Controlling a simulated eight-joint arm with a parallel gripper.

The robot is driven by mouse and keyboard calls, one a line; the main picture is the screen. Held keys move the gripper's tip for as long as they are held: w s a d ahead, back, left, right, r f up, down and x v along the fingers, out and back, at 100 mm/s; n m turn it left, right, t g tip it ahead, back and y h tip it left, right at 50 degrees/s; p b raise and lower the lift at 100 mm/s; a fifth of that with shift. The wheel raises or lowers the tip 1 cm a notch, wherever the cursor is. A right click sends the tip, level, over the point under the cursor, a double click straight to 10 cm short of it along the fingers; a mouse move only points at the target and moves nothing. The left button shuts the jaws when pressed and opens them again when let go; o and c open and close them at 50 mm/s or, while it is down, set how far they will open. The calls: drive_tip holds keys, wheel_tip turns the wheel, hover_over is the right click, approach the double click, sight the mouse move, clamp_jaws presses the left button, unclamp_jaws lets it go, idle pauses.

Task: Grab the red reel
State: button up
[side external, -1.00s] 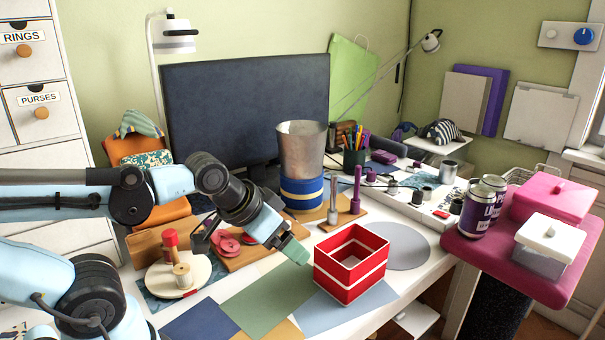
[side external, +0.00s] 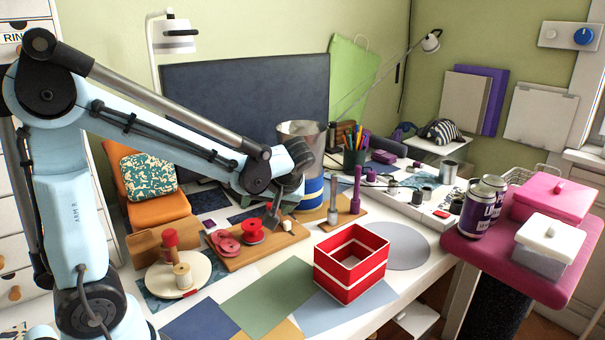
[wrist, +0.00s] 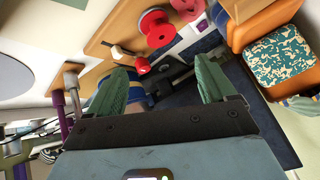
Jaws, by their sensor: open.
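The red reel (side external: 252,231) stands upright on a wooden board (side external: 262,252) on the desk. It also shows near the top of the wrist view (wrist: 157,27), beyond my fingertips. My gripper (wrist: 160,78) is open, with its two green fingers apart and nothing held between them. The reel is apart from the fingers. In the side external view my wrist is above and to the right of the reel, and the fingers are mostly hidden there. A small red piece (wrist: 142,65) shows between the fingers in the wrist view.
Flat pinkish-red discs (side external: 225,243) lie left of the reel. A small white piece (side external: 287,225) is right of it. A metal bin (side external: 302,150) stands close behind my wrist. A round plate with spools (side external: 190,272) and an open red box (side external: 350,263) are nearer the front.

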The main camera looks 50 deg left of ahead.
sight(256, 226)
drive_tip(key=shift+w+a+f+n+g+y, duration=0.2)
drive_tip(key=shift+a+f+n+g+y, duration=0.85)
drive_tip(key=shift+n, duration=0.75)
drive_tip(key=shift+w+a+f+n+g+y, duration=0.2)
drive_tip(key=shift+a+f+n+g+y, duration=0.5)
drive_tip(key=shift+f+n, duration=0.85)
drive_tip(key=shift+w+a+f+n+g+y, duration=0.2)
drive_tip(key=shift+a+f+n+g+y, duration=0.6)
drive_tip(key=shift+n, duration=1.25)
drive_tip(key=shift+a+f+g, duration=0.15)
drive_tip(key=shift+f, duration=0.45)
drive_tip(key=shift+a+f+g, duration=0.1)
drive_tip(key=shift+f, duration=0.45)
drive_tip(key=shift+x, duration=1.1)
drive_tip(key=shift+s+a+f, duration=0.2)
drive_tip(key=shift+a+f, duration=0.1)
drive_tip(key=c, duration=1.1)
